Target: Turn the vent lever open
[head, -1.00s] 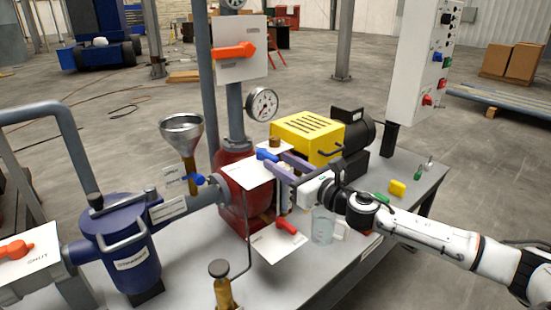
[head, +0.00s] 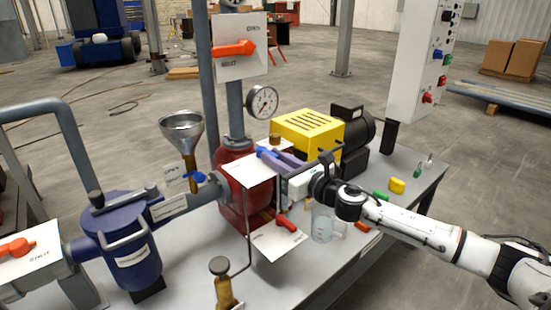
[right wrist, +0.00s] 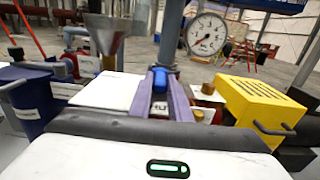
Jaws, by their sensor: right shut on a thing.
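The blue lever (head: 263,152) sits at the white label plate (head: 248,170) on top of the red vessel (head: 232,205). My right gripper (head: 275,157) reaches in from the right with its purple fingers level. The fingers are shut on the blue lever. In the right wrist view the blue lever (right wrist: 160,78) shows between the two purple fingers (right wrist: 161,95), which hide part of it. The lettering on its plate is hidden or too small to read. My left gripper is not in view.
A pressure gauge (head: 262,102) and a yellow-topped motor unit (head: 305,133) stand close behind the gripper. A red lever (head: 286,223) and a glass beaker (head: 322,223) are below it. A funnel (head: 182,132) with a blue-handled valve stands left; a blue strainer (head: 130,258) is further left.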

